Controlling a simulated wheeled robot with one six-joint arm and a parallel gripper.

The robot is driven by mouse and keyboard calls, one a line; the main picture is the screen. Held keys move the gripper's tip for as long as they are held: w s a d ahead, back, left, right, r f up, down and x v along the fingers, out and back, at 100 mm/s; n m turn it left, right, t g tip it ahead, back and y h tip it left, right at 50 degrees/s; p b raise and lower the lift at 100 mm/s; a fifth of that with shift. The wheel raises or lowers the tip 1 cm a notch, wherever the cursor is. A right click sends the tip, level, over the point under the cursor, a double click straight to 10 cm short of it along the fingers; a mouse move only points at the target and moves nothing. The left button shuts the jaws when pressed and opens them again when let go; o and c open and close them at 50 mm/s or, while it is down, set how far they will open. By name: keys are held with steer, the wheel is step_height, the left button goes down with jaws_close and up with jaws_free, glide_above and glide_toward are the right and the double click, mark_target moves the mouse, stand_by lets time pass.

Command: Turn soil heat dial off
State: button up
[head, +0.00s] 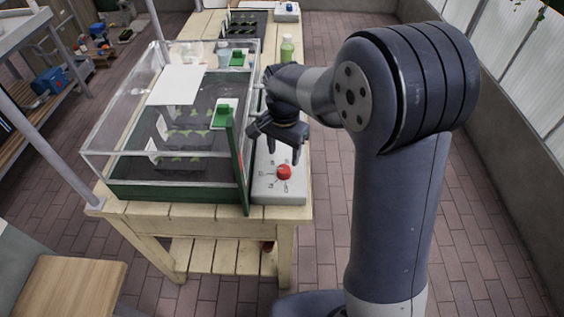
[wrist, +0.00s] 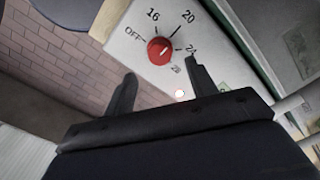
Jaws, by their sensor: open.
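The soil heat dial is a red round knob (head: 284,172) on a pale control box (head: 290,193) at the right front of the wooden bench. In the wrist view the dial (wrist: 160,50) has OFF, 16, 20, 24 and a further mark around it. Its pale pointer line seems to face up and right, toward the 20 to 24 side, away from OFF. My gripper (head: 277,147) is open and empty, pointing down just above and behind the dial. In the wrist view the gripper fingers (wrist: 160,74) stand apart, with the dial just beyond their tips. I see no contact.
A clear-walled propagator (head: 180,192) with a green base stands left of the control box, close to my gripper. A small lit lamp (wrist: 179,94) shows on the box. A green bottle (head: 287,49) stands farther back on the bench. The brick floor at right is clear.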

mark_target(284, 169)
step_height(284, 169, down, 6)
steer(key=shift+c, duration=0.3)
steer(key=c, duration=0.9)
